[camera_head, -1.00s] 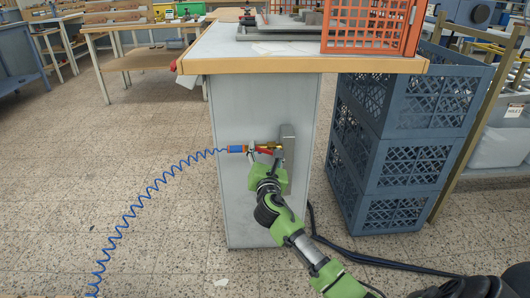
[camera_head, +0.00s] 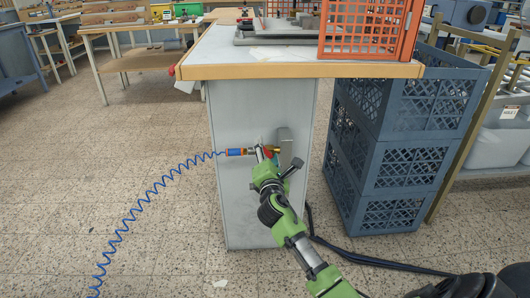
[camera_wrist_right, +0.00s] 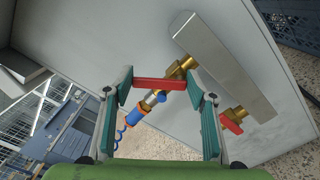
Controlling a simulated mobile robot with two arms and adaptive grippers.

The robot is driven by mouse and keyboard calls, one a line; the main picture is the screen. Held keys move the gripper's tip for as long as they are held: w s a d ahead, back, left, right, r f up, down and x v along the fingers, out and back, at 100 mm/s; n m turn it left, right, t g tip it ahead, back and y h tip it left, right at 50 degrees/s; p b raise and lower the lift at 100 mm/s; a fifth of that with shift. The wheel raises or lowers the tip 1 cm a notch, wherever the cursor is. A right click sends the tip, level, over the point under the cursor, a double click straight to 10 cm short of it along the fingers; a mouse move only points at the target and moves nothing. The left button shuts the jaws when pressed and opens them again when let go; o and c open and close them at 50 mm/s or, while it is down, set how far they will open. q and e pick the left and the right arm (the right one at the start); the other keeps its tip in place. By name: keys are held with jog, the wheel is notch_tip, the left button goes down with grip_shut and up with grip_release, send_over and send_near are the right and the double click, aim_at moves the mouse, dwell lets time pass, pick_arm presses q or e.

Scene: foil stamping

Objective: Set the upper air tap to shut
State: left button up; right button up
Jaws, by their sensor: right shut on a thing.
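The upper air tap (camera_wrist_right: 177,75) is brass with a red lever (camera_wrist_right: 158,84); it sits on a grey metal block (camera_head: 285,147) on the bench's end panel. My right gripper (camera_head: 265,153) is at this tap. In the wrist view its fingers (camera_wrist_right: 160,82) are shut on the red lever's two ends. The lever lies at a slant to the tap's pipe. A blue and orange hose coupling (camera_wrist_right: 138,109) is on the tap's outlet, with a coiled blue hose (camera_head: 143,203). A lower brass tap with a red handle (camera_wrist_right: 232,121) shows beside the right finger. My left gripper is out of view.
The bench top (camera_head: 215,52) overhangs the panel and holds an orange crate (camera_head: 366,30). Stacked blue-grey crates (camera_head: 396,163) stand close on the right. Dark cables (camera_head: 365,258) lie on the floor. The floor left of the bench is mostly clear.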

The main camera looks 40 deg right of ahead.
jog(key=m, duration=0.3)
jog(key=shift+s+d+r, duration=0.1)
jog(key=shift+s+d, duration=0.15)
jog(key=shift+d, duration=0.15)
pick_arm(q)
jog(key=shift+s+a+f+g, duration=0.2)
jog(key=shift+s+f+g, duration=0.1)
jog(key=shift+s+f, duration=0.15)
pick_arm(e)
jog(key=shift+s+d+m, duration=0.15)
jog(key=shift+d+m, duration=0.1)
jog(key=shift+m, duration=0.8)
jog(key=shift+s+d+m, duration=0.1)
jog(key=shift+d+m, duration=0.1)
jog(key=shift+m, duration=0.85)
jog(key=o, duration=1.1)
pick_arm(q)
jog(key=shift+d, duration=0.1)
pick_arm(e)
jog(key=shift+s, duration=0.1)
jog(key=v, duration=1.2)
